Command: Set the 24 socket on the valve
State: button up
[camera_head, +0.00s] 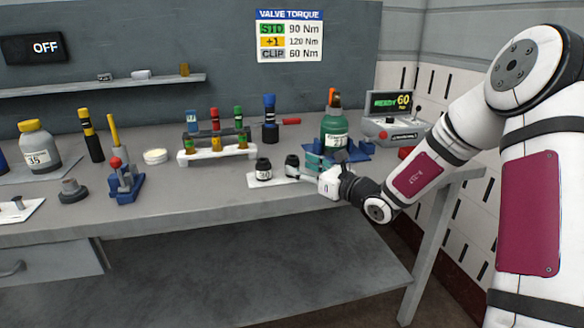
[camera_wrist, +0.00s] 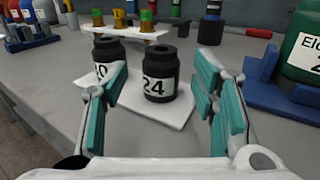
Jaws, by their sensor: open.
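The 24 socket (camera_wrist: 159,86) is a black cylinder with a white "24" label. It stands upright on a white plate (camera_wrist: 150,106); it also shows in the head view (camera_head: 292,162). A second black socket (camera_wrist: 108,50), its number partly hidden by a finger, stands to its left (camera_head: 263,168). My gripper (camera_wrist: 166,80) is open, its teal-padded fingers to either side of the 24 socket; I cannot tell how far it is between them. The green cylinder (camera_head: 336,127) stands in a blue cradle (camera_head: 357,152), with a dark and orange fitting on top, apparently the valve (camera_head: 334,98).
A control box (camera_head: 390,130) reading "READY 60" stands behind right. A rack (camera_head: 218,152) of coloured tools is behind the sockets, with a blue-topped tool (camera_head: 270,118) beside it. A blue fixture (camera_head: 126,182) is at left. The bench front (camera_head: 200,205) is clear.

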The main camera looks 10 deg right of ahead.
aim_at(298, 162)
jog(key=x, duration=0.4)
jog(key=shift+w+r+b, duration=0.15)
jog(key=shift+w+b, duration=0.1)
jog(key=shift+b, duration=0.1)
jog(key=shift+a, duration=0.1)
grip_shut()
jog(key=shift+r, duration=0.1)
